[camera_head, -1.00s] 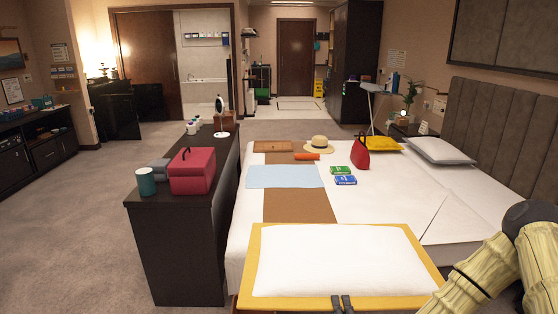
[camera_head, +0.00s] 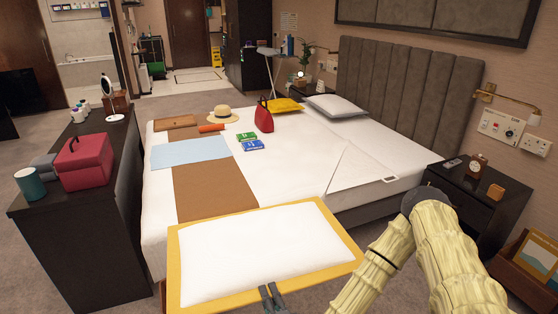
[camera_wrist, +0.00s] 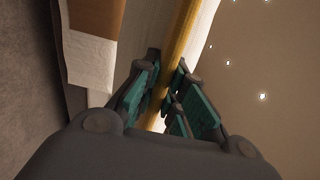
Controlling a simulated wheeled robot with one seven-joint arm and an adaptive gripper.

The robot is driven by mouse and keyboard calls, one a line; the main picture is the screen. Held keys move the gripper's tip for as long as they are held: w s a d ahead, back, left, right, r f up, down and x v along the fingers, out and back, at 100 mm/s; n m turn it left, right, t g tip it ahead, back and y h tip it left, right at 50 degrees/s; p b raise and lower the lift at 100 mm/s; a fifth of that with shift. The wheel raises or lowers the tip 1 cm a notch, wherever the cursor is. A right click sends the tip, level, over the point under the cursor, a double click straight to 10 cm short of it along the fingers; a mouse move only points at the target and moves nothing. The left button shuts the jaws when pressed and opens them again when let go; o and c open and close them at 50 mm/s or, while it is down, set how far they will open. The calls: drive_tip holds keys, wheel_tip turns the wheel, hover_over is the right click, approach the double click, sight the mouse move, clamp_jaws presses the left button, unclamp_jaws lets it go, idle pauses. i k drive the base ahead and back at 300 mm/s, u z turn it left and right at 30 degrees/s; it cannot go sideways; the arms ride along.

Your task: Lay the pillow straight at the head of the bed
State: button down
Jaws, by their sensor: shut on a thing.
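A white pillow (camera_head: 260,245) with a wide yellow border is held level in front of me, at the near end of the bed (camera_head: 300,165). My gripper (camera_head: 272,292) is shut on the middle of its near edge. In the wrist view, the fingers (camera_wrist: 168,95) pinch the yellow edge (camera_wrist: 184,45) of the pillow. Whether the pillow's underside touches the bed is hidden. The grey padded headboard (camera_head: 410,100) stands along the bed's right side. A pale grey pillow (camera_head: 336,106) lies at its far end.
A yellow cushion (camera_head: 286,106), red bag (camera_head: 264,118), straw hat (camera_head: 223,114), and green and blue boxes (camera_head: 252,145) sit on the bed. A dark nightstand (camera_head: 468,200) stands right; a dark cabinet (camera_head: 75,235) with a red case (camera_head: 84,163) stands left.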

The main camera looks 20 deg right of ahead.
sight(378, 149)
drive_tip(key=k, duration=1.65)
drive_tip(key=z, duration=1.2)
drive_tip(key=i, duration=3.3)
drive_tip(key=u, duration=0.55)
drive_tip(key=i, duration=1.8)
